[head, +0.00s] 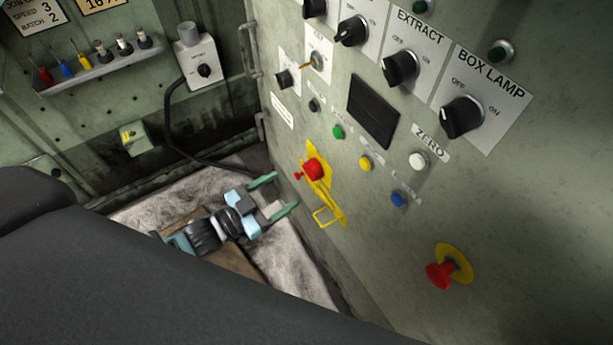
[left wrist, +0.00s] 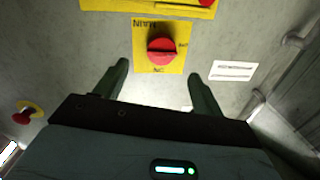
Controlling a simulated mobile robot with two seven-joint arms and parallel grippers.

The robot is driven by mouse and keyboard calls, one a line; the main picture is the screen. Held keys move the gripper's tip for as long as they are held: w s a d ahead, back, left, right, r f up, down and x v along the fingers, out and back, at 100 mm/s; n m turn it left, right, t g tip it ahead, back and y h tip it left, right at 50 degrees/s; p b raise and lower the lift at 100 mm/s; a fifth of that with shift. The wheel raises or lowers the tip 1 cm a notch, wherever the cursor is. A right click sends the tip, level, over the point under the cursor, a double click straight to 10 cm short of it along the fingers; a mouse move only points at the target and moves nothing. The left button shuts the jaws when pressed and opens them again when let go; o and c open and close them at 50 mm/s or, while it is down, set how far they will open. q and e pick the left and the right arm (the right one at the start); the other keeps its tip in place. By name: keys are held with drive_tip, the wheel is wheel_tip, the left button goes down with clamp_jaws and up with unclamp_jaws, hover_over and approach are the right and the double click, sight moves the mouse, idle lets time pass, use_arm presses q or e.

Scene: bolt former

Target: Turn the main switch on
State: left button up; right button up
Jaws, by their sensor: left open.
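The main switch is a red round knob (head: 313,168) on a yellow plate on the grey panel. In the left wrist view the knob (left wrist: 161,50) sits on its yellow plate, whose lettering appears upside down. A darker bar runs roughly sideways across it; its setting is not clear to me. My left gripper (head: 283,192) is open and empty, left of and below the knob in the head view, pointing at the panel. In the left wrist view its fingertips (left wrist: 158,70) lie to either side of the knob, apart from it. My right gripper is not in view.
Below the switch is a yellow bracket (head: 326,217). A red emergency button (head: 440,274) is on the panel's right. Black rotary knobs such as BOX LAMP (head: 461,117), small coloured buttons and a dark screen (head: 373,110) are above. A white socket box (head: 197,65) with cable is behind.

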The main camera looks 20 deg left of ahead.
sight(307, 174)
use_arm(q)
drive_tip(key=x, duration=0.7)
drive_tip(key=shift+a+r, duration=0.1)
drive_tip(key=shift+r, duration=0.05)
drive_tip(key=shift+w+d, duration=0.35)
drive_tip(key=shift+w, duration=0.1)
drive_tip(key=c, duration=0.9)
drive_tip(key=shift+c, duration=0.2)
